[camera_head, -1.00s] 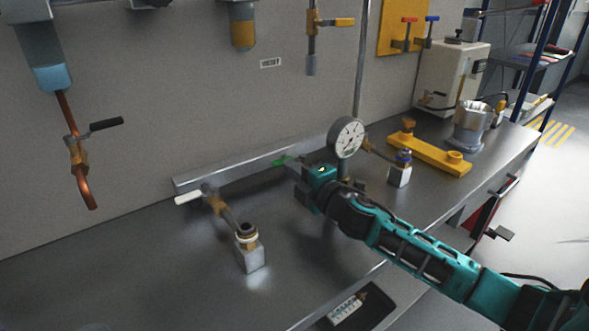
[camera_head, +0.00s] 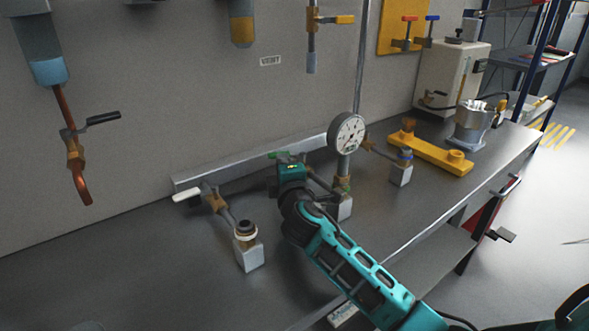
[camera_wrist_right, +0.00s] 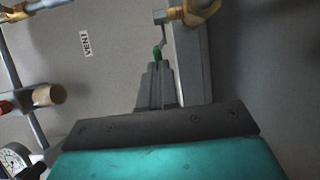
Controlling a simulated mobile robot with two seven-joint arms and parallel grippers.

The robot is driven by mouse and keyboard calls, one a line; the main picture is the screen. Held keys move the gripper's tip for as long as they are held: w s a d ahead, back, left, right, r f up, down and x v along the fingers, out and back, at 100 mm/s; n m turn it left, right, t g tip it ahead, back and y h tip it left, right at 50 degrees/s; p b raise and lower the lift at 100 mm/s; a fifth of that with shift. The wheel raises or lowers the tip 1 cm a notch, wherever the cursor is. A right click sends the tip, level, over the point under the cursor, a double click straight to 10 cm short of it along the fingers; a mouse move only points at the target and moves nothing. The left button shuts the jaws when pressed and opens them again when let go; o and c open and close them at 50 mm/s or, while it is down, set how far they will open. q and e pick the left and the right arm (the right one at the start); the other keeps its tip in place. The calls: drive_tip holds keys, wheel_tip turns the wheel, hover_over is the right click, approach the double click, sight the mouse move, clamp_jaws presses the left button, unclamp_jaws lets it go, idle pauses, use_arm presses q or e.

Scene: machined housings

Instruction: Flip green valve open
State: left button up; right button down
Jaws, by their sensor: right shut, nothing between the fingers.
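The green valve handle (camera_head: 279,155) shows as a small green piece just beyond my right gripper, in front of the metal rail. The gripper hides most of it and part of its valve. In the right wrist view the green handle (camera_wrist_right: 157,53) appears right at the fingertips. My right gripper (camera_head: 283,163) is shut with nothing between its fingers. The closed fingers also show in the right wrist view (camera_wrist_right: 156,72), tapering toward the green piece. I cannot tell whether they touch it. My left gripper is not in view.
A white-handled valve (camera_head: 214,201) on a metal block is to the left. A pressure gauge (camera_head: 347,133) stands just right of my gripper. A yellow bracket (camera_head: 431,153) lies further right. The metal rail (camera_head: 235,171) runs along the wall. The front left bench is clear.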

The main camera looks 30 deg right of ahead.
sight(274, 158)
drive_tip(key=shift+w+a+f+m+h+b, duration=0.25)
drive_tip(key=shift+w+m+h+b, duration=0.1)
drive_tip(key=shift+m+h+b, duration=0.2)
drive_tip(key=shift+w+r+g+h, duration=0.15)
drive_tip(key=shift+w+g+h, duration=0.1)
drive_tip(key=shift+g+h, duration=0.2)
drive_tip(key=shift+w+r, duration=0.15)
drive_tip(key=shift+w, duration=1.15)
drive_tip(key=shift+b+x, duration=0.3)
drive_tip(key=shift+x, duration=1.7)
drive_tip(key=shift+d, duration=0.25)
